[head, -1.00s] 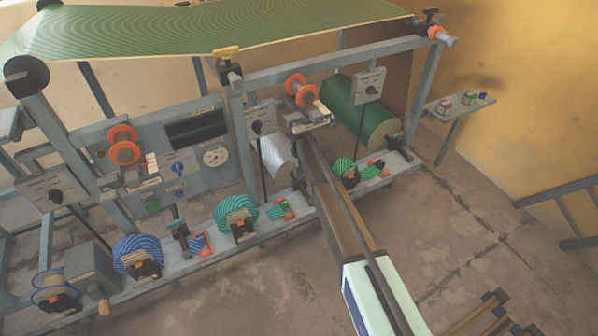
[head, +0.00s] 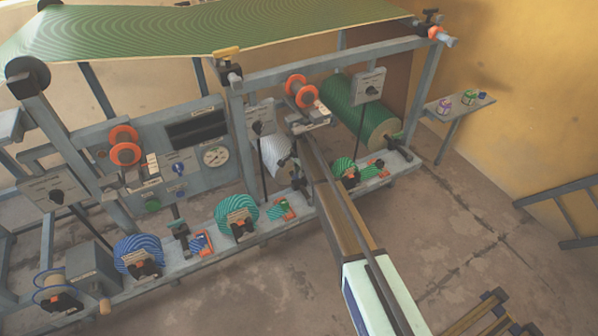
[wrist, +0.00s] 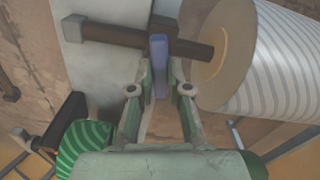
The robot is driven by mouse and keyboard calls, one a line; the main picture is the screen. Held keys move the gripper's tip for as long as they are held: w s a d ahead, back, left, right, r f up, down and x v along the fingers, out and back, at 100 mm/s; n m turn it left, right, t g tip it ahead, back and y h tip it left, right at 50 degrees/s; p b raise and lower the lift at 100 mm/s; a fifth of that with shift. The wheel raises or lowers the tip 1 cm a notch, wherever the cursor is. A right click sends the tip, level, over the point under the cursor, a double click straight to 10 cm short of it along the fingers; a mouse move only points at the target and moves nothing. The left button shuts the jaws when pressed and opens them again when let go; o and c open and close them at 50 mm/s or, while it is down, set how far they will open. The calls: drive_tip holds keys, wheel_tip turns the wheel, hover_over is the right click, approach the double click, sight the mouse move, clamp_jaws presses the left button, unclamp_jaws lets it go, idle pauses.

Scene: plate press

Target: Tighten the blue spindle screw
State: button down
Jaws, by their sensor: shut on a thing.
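The blue spindle screw (wrist: 158,65) shows in the wrist view as a flat, upright blue-violet piece beside a dark spindle (wrist: 189,49). My gripper (wrist: 160,90) is shut on it, with one green finger on each side. The screw's far end meets the spindle's dark collar. A pale striped roll (wrist: 285,65) sits on the spindle at the right. In the head view the same pale roll (head: 277,157) is left of my arm, and my arm hides the gripper and the screw.
A large green roll (head: 355,108) stands behind my arm to the right. Several smaller reels, including a teal one (head: 237,216) and a blue one (head: 138,252), sit along the lower beam (head: 197,258).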

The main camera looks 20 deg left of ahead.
drive_tip(key=shift+m, duration=1.3)
drive_tip(key=c, duration=1.1)
unclamp_jaws()
wheel_tip(320, 180, up, 12)
